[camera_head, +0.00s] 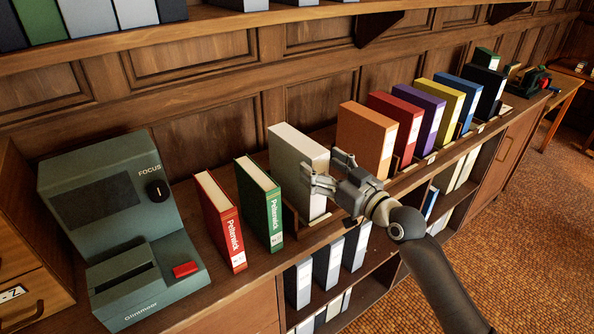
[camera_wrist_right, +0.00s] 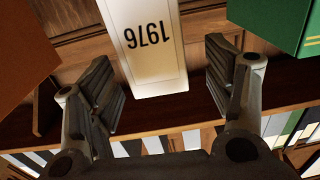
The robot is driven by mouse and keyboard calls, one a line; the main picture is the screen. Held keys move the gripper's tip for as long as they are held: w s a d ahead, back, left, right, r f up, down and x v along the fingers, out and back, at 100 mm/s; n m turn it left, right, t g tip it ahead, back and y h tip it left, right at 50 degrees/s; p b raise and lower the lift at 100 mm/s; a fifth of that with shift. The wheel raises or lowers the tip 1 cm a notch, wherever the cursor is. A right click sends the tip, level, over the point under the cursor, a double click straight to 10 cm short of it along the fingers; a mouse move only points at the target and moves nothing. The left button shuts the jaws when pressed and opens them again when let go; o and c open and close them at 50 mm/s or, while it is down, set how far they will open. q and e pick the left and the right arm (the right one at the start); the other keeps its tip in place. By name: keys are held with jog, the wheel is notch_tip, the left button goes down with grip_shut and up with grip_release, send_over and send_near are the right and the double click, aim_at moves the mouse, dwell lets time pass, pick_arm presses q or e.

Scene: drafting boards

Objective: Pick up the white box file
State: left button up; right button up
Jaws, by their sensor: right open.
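The white box file (camera_head: 297,160) stands upright on the counter in the head view, between a green book and an orange box file. In the right wrist view the white box file (camera_wrist_right: 147,45) shows its spine, marked 1976, upside down in the picture. My right gripper (camera_head: 328,170) is open in front of its spine, one finger towards each side. In the right wrist view the fingers of the right gripper (camera_wrist_right: 165,85) stand apart, with the spine in the gap between them and clear space on both sides. My left gripper is not in view.
A green book (camera_head: 260,203) and red book (camera_head: 220,221) stand left of the white file. An orange box file (camera_head: 365,140) stands to its right, with red, purple, yellow and blue ones beyond. A green machine (camera_head: 120,235) is at left. Files fill a lower shelf.

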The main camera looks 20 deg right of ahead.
aim_at(297, 173)
jog(key=x, duration=0.2)
jog(key=shift+w, duration=0.25)
jog(key=shift+w+a+p, duration=0.2)
jog(key=shift+w+p, duration=0.35)
jog(key=shift+f+p+x, duration=0.1)
jog(key=shift+p+x, duration=0.15)
jog(key=shift+x, duration=0.75)
jog(key=shift+f+p+x, duration=0.15)
jog(key=shift+p+x, duration=0.05)
jog(key=shift+x, duration=0.8)
jog(key=shift+d, duration=0.1)
jog(key=shift+c, duration=0.7)
grip_shut()
jog(key=shift+r, duration=0.2)
